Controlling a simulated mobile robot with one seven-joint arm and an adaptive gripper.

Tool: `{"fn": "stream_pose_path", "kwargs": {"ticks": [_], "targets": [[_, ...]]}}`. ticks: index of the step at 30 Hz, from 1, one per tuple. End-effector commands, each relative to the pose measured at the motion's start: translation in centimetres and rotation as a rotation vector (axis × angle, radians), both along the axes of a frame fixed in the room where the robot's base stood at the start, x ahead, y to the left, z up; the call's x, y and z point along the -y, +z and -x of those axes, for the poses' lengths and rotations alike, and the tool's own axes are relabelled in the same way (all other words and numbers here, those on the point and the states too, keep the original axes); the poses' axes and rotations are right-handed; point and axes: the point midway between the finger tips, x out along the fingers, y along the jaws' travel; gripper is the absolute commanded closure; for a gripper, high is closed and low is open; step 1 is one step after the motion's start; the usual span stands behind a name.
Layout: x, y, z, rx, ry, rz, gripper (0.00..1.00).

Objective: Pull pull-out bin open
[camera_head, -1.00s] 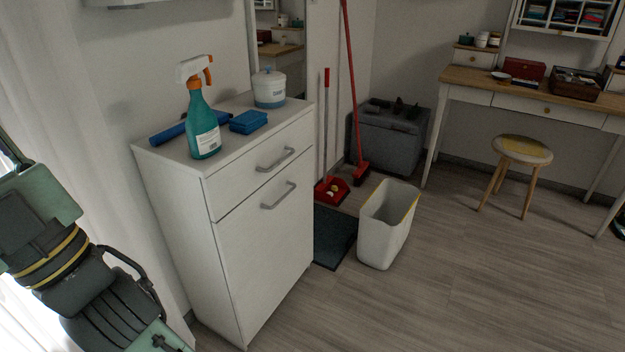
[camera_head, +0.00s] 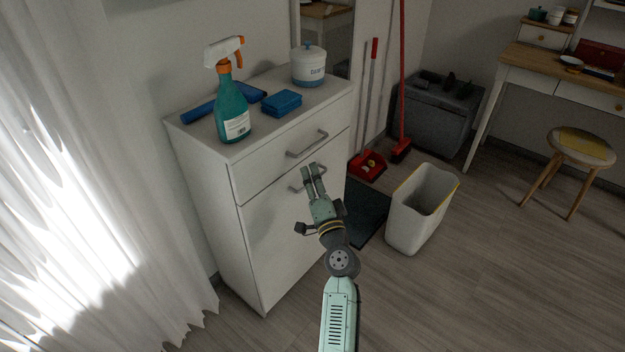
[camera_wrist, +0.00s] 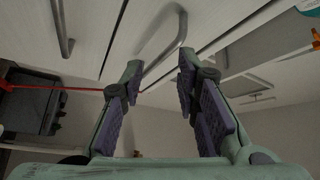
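The white cabinet (camera_head: 205,190) has a narrow drawer on top and a tall pull-out bin front (camera_head: 265,245) below, which looks closed. The bin's metal bar handle (camera_head: 295,188) is partly hidden behind my gripper (camera_head: 313,168). My gripper is in front of the cabinet, close to this handle, with its fingers pointing at the cabinet. In the wrist view my gripper (camera_wrist: 160,68) is open, with nothing between its pads. A bent metal handle (camera_wrist: 178,40) shows just beyond and between the fingertips; I cannot tell whether they touch it.
The drawer handle (camera_head: 307,145) is just above. A spray bottle (camera_head: 234,105), blue sponges (camera_head: 282,101) and a white canister (camera_head: 308,66) stand on top. A white waste bin (camera_head: 418,210) and dark mat (camera_head: 368,217) are to the right. Floor at the lower right is clear.

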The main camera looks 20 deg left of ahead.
Motion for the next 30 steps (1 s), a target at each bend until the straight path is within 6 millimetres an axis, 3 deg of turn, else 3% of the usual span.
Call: {"fn": "stream_pose_path", "kwargs": {"ticks": [1, 3, 6, 9, 14, 30], "targets": [[-0.3, -2.6, 0.1, -0.077, -0.001, -0.102, 0.71], [-0.1, -5.5, 0.2, -0.169, -0.018, -0.226, 0.71], [0.2, -8.9, 0.3, -0.275, -0.048, -0.351, 0.71], [0.6, -11.0, 0.4, -0.338, -0.072, -0.417, 0.71], [0.3, -11.5, -0.4, -0.36, -0.081, -0.443, 0.71], [-3.4, -10.3, -8.4, -0.357, -0.078, -0.442, 0.71]]}}
